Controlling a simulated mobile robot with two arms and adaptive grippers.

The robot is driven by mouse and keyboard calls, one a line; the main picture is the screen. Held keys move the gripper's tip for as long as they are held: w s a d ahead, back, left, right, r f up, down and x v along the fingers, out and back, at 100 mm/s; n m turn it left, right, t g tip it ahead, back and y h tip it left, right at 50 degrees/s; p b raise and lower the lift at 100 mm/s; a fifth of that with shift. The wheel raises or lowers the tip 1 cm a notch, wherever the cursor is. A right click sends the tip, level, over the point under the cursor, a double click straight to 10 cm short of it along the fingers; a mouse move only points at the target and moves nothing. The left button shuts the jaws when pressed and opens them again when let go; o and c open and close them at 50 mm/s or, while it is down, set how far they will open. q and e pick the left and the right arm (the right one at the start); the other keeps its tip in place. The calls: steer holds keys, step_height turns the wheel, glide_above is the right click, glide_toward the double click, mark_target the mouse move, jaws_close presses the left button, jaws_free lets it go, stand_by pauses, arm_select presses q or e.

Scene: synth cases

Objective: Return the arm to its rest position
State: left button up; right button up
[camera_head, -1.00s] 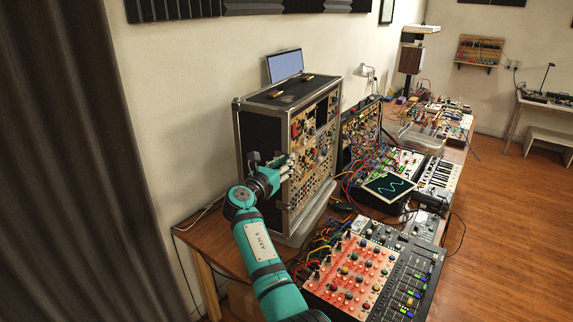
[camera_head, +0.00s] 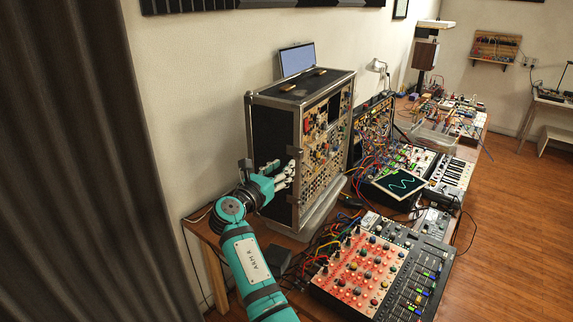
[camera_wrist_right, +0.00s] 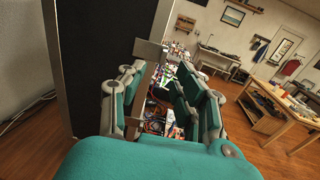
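My right arm, marked "ARM R", reaches up from the bottom of the head view. Its teal and grey right gripper (camera_head: 282,176) is in front of the lower left part of the tall black synth case (camera_head: 273,133). In the right wrist view the two finger sides of the gripper (camera_wrist_right: 165,85) stand apart with an empty gap between them. The dark side of the case (camera_wrist_right: 100,60) fills the left of that view, close beside the fingers. I cannot tell whether they touch it. My left gripper is not in view.
The wooden table (camera_head: 207,238) carries a mixer (camera_head: 415,285), a red-lit knob panel (camera_head: 355,275), patch cables and a tilted screen (camera_head: 400,183). The wall is close on the left; open floor (camera_head: 515,245) lies to the right.

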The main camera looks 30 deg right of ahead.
steer(key=shift+f, duration=0.15)
stand_by(0.3)
steer(key=s+a+f+m+y+b, duration=0.1)
steer(key=a+f+y, duration=0.15)
steer(key=f, duration=1.25)
steer(key=s+a+f+y+b, duration=0.15)
steer(key=f+y, duration=0.25)
steer(key=f, duration=1)
steer(key=s+a+f+m+g+y, duration=0.1)
steer(key=s+a+f+m+y, duration=0.1)
steer(key=s+f, duration=0.35)
steer(key=s+a+f+m+y+b, duration=0.1)
steer(key=s+f, duration=0.1)
steer(key=f, duration=0.7)
steer(key=s+a+f+m+g+y, duration=0.1)
steer(key=s+a+f+m+y, duration=0.1)
steer(key=s+f, duration=0.35)
steer(key=s+f+m+g+y+b, duration=0.1)
steer(key=s+f+m, duration=0.4)
steer(key=s, duration=0.9)
steer(key=s+f+m+g+y+b, duration=0.1)
steer(key=s+f+m+g, duration=0.2)
steer(key=s+f, duration=0.9)
steer(key=s+f+m+g+y+b, duration=0.1)
steer(key=s+f+m, duration=0.6)
steer(key=s, duration=1.1)
steer(key=shift+a+f+m+g+y+b, duration=0.4)
steer(key=shift+f+g, duration=0.2)
steer(key=shift+f, duration=0.35)
steer(key=shift+w, duration=0.1)
